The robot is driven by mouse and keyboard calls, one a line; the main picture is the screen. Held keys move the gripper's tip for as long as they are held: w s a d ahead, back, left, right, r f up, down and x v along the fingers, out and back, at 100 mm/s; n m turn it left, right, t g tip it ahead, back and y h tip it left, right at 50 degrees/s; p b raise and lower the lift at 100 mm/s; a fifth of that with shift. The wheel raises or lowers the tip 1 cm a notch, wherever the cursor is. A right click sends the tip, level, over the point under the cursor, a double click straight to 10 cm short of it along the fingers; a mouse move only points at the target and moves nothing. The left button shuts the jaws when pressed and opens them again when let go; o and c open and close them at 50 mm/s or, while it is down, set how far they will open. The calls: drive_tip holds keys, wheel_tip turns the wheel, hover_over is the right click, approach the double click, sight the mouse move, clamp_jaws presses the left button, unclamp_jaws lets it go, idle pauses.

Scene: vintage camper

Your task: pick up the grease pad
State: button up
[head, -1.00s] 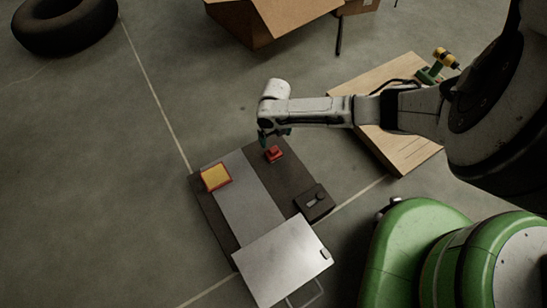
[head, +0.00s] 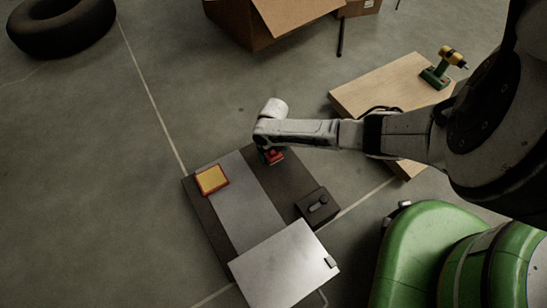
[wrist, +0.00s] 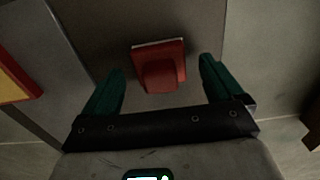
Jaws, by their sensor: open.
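A small red block with a raised grip (head: 274,158) sits on the dark strip of a low board (head: 240,208). A yellow square pad with a red rim (head: 212,180) lies at the board's left side. Neither piece is labelled, so I cannot tell for certain which is the grease pad. My gripper (wrist: 161,68) is open, its green fingers apart on either side of the red block (wrist: 160,75) in the wrist view. Whether they touch it is unclear. In the head view my wrist partly hides the block, and my fingers are hard to make out.
A black box with a knob (head: 317,205) and a pale metal plate (head: 283,265) are at the board's right and front. A wooden slab (head: 375,85) with a drill (head: 440,70) lies behind my arm. A tyre (head: 60,25) and cardboard box (head: 265,20) are farther back.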

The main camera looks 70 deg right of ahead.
drive_tip(key=shift+f, duration=0.2)
drive_tip(key=c, duration=1.2)
drive_tip(key=shift+r, duration=0.1)
drive_tip(key=shift+r+p, duration=0.8)
wheel_tip(320, 180, up, 2)
drive_tip(key=shift+s+r+p, duration=0.1)
drive_tip(key=shift+r+p, duration=0.1)
drive_tip(key=shift+p, duration=0.75)
drive_tip(key=shift+s+a+r+p, duration=1.3)
drive_tip(key=shift+s+r+p, duration=0.25)
drive_tip(key=shift+s, duration=0.35)
drive_tip(key=shift+s+a+r+p, duration=1.4)
drive_tip(key=shift+s+p, duration=0.2)
drive_tip(key=shift+s, duration=0.3)
drive_tip(key=shift+s+a+r+p, duration=1.25)
drive_tip(key=shift+s+r+p, duration=0.3)
drive_tip(key=shift+s, duration=0.35)
